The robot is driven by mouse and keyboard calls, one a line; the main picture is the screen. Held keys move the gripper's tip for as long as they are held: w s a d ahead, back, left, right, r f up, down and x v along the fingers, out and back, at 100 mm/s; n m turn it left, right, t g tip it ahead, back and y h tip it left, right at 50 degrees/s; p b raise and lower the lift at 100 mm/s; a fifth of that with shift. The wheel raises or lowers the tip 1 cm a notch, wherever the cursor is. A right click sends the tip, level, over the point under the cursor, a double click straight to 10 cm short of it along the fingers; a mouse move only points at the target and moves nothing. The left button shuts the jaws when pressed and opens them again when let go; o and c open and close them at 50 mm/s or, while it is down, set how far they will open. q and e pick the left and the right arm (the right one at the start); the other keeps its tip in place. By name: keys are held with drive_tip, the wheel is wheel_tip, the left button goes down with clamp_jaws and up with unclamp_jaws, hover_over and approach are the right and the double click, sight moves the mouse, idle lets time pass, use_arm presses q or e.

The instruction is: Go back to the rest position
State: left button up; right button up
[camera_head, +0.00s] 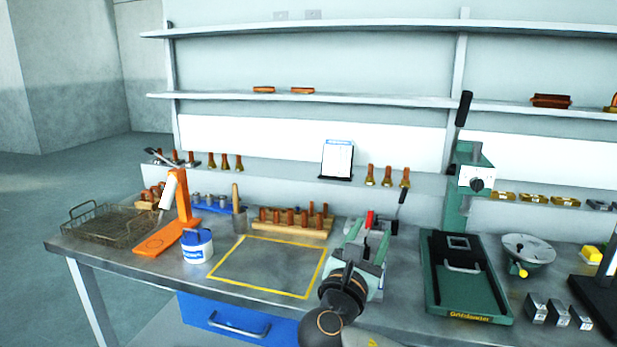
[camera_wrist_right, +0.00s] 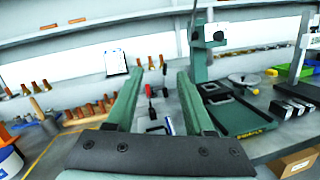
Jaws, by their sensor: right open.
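My right gripper (camera_head: 365,238) reaches in from the bottom of the head view, over the workbench (camera_head: 205,272) and just right of the yellow-outlined area. Its two green fingers also show in the right wrist view (camera_wrist_right: 157,88), spread wide apart with nothing held between them. Beyond the gap stands a small device with a red handle (camera_head: 369,219) and a black lever (camera_head: 401,198). The gripper hides part of this device, and I cannot tell whether they touch. My left gripper is not in view.
A green press (camera_head: 463,270) stands to the right of the gripper. On the left are a wire basket (camera_head: 86,238), an orange stand (camera_head: 160,240) and a white-blue tub (camera_head: 197,260). The yellow-outlined area (camera_head: 250,290) is empty. Shelves (camera_head: 330,97) run along the wall.

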drive_tip(key=s+a+f+m+g+y+p, duration=0.1)
drive_tip(key=s+f+m+g+y, duration=0.3)
drive_tip(key=f, duration=1)
drive_tip(key=s+a+f+m+g+y+p, duration=0.15)
drive_tip(key=s+f+m+y, duration=0.3)
drive_tip(key=f, duration=0.95)
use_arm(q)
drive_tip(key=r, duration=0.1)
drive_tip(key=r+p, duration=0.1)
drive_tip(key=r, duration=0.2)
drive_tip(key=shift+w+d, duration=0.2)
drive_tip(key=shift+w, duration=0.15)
use_arm(e)
drive_tip(key=s+d+f+m+g, duration=0.1)
drive_tip(key=s+d+f+m, duration=0.2)
drive_tip(key=s, duration=0.4)
drive_tip(key=s+d+f+m+g+y, duration=0.1)
drive_tip(key=s+d+f+m, duration=0.1)
drive_tip(key=s+f+m, duration=0.3)
drive_tip(key=s+d+f+m+g+y, duration=0.1)
drive_tip(key=s+d+f+m, duration=0.2)
drive_tip(key=s+m, duration=0.6)
drive_tip(key=shift+s+d+f, duration=0.35)
drive_tip(key=shift+s+f, duration=0.25)
drive_tip(key=shift+f, duration=0.25)
drive_tip(key=shift+m+y, duration=0.25)
